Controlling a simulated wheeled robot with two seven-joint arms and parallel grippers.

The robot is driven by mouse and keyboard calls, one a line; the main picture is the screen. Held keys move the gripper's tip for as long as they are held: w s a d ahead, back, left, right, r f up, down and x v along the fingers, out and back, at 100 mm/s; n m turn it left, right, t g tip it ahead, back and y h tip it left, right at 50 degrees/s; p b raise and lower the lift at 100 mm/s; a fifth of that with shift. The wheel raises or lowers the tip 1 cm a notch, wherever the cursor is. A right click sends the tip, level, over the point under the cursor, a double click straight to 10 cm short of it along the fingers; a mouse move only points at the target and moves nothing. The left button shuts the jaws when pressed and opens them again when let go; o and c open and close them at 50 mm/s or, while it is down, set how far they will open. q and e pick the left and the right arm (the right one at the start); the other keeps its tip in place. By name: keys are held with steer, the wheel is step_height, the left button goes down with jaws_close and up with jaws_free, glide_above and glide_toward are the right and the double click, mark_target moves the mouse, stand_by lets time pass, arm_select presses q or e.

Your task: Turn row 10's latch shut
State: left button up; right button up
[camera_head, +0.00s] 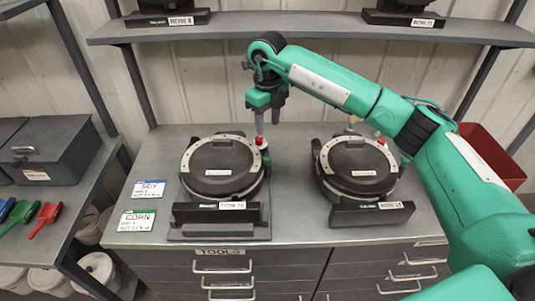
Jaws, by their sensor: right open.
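Two round dark seed meters with pale rims sit on the grey bench. The left meter (221,165) has a front label (239,205) that seems to read row 10, though it is small. A latch with a red part (261,142) stands at its upper right edge. My right gripper (268,122) points down just above and behind that latch, its jaws open. The fingertips partly overlap the latch area, so I cannot tell whether they touch it. The right meter (357,168) has a similar red part at its upper right. My left gripper is out of view.
A shelf (230,27) with more meters runs above the bench (300,225). A red bin (492,155) stands at the right, behind my right arm. Soy (148,188) and corn (136,220) cards lie left of the meters. A grey toolbox (50,150) is at far left.

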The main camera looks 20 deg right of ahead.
mark_target(268, 158)
step_height(268, 158, down, 12)
steer(key=p, duration=0.4)
steer(key=shift+p, duration=0.3)
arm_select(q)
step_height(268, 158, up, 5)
arm_select(e)
steer(key=shift+f, duration=0.4)
steer(key=shift+c, duration=0.4)
jaws_close()
steer(key=shift+f+n+b, duration=0.2)
steer(key=shift+n+b, duration=0.1)
steer(key=shift+b, duration=0.35)
arm_select(q)
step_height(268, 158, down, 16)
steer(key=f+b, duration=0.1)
steer(key=b, duration=1.4)
arm_select(e)
steer(key=n, duration=1.1)
steer(key=n+b, duration=0.3)
arm_select(q)
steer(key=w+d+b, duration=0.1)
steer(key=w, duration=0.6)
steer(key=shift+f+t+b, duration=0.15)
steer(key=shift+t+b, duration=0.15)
steer(key=shift+b, duration=0.05)
arm_select(e)
steer(key=shift+r+n, duration=0.25)
steer(key=shift+n, duration=1.45)
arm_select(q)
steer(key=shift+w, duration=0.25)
